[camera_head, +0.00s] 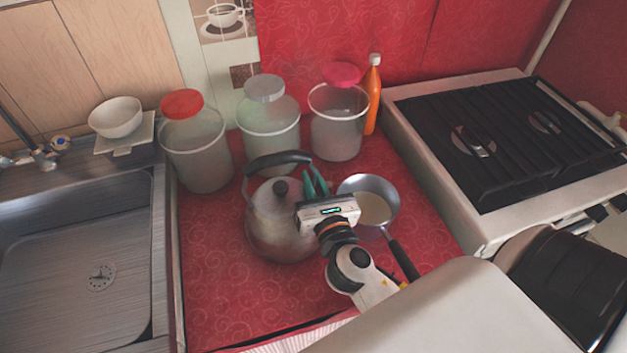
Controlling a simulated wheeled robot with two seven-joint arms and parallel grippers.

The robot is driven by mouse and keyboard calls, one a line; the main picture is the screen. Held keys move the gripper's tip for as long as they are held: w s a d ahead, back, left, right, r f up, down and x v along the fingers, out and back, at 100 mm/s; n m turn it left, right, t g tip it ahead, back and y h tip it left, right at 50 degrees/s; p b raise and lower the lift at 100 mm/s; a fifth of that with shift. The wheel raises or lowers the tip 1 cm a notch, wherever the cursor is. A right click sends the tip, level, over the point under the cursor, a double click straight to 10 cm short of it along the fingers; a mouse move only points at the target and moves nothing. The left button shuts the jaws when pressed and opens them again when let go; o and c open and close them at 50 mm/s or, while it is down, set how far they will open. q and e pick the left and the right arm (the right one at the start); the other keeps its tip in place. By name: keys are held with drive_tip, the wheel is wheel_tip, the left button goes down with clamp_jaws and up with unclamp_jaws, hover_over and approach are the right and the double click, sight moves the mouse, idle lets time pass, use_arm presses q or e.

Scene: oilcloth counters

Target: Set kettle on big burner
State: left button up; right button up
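The kettle (270,232), grey with a dark lid knob and a black arched handle (278,160), stands upright on the red oilcloth counter. My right gripper (315,178) is at the kettle's right side, its teal fingers slightly apart just below the handle's right end. Nothing shows clearly between them, and contact with the kettle cannot be told. The stove (437,150) is at the right under black grates. Its nearer left burner (474,141) looks bigger than the right burner (546,122). Both are bare. My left gripper is not in view.
A saucepan (369,188) with a dark handle stands right of the gripper, close to my arm. Several lidded jars (268,128) and an orange bottle (373,98) line the back. A sink (75,255) is left. Clear oilcloth (230,300) lies in front.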

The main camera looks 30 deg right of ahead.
drive_tip(key=shift+o, duration=1.2)
